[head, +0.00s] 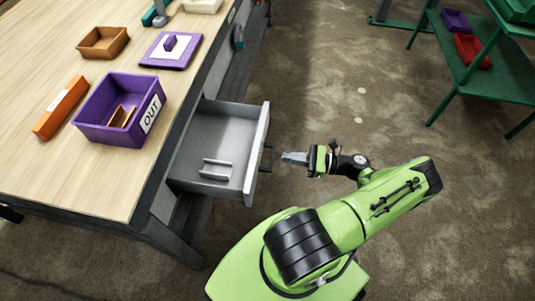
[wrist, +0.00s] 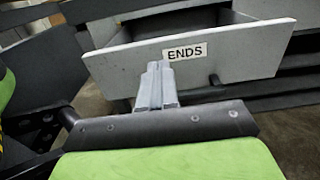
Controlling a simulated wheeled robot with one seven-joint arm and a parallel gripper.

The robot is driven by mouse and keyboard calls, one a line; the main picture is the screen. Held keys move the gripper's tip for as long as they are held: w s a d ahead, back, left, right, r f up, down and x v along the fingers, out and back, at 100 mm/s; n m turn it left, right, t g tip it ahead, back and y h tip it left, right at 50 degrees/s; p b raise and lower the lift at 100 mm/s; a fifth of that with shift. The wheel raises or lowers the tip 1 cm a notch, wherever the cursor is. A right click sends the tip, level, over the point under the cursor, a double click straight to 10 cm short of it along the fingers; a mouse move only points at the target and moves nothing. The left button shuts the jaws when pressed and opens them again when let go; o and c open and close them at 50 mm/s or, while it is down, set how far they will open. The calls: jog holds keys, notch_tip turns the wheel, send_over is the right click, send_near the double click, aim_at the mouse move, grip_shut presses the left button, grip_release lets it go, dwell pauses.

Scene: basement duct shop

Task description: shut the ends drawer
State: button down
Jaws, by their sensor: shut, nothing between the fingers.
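The ends drawer (head: 258,140) is pulled out from under the wooden bench, and a grey channel-shaped piece lies inside it. In the wrist view its grey front (wrist: 235,58) carries a white label reading ENDS, with a dark handle below the label partly hidden by my gripper. My gripper (head: 284,157) is shut and empty, pointing left at the drawer front from just outside the handle (head: 267,158). In the wrist view the fingers (wrist: 156,68) overlap the lower part of the front. I cannot tell whether they touch the handle.
On the bench (head: 60,170) stand a purple bin (head: 90,128) marked OUT, an orange block (head: 60,107), a brown tray (head: 103,42) and a purple-edged board (head: 170,50). A green shelf (head: 490,75) stands at the upper right. The floor right of the drawer is open.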

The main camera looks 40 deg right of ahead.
aim_at(259, 153)
jog(key=x, duration=0.7)
jog(key=shift+w, duration=0.15)
jog(key=shift+w+a, duration=0.1)
